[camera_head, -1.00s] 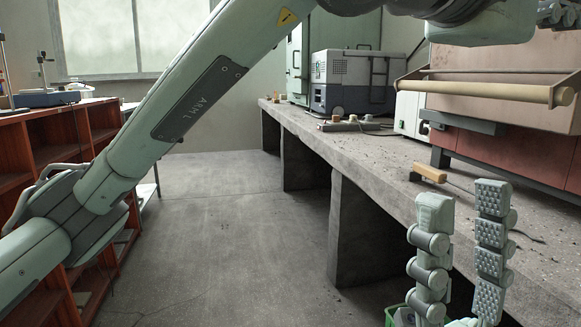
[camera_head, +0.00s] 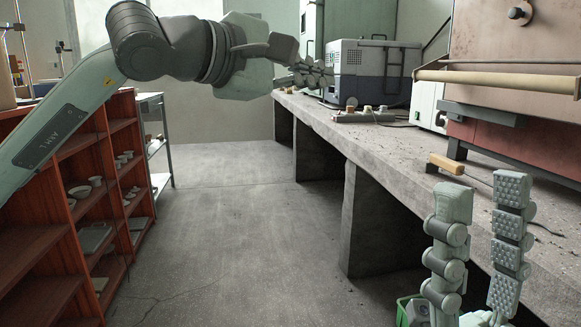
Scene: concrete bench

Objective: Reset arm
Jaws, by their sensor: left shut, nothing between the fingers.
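My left arm reaches in from the left edge and runs across the upper left of the view. My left gripper (camera_head: 326,74) points to the right at the top middle, shut and empty, with its fingers together in front of the grey-blue box. My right gripper (camera_head: 482,205) stands upright at the lower right, in front of the bench edge. Its two fingers are spread apart with nothing between them. The base of the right gripper is cut off by the bottom edge.
The concrete bench (camera_head: 400,165) runs along the right, with a wooden-handled tool (camera_head: 446,164), a grey-blue box (camera_head: 372,72) and a reddish furnace (camera_head: 520,90) on it. Red shelves (camera_head: 100,190) stand left. The middle floor is clear.

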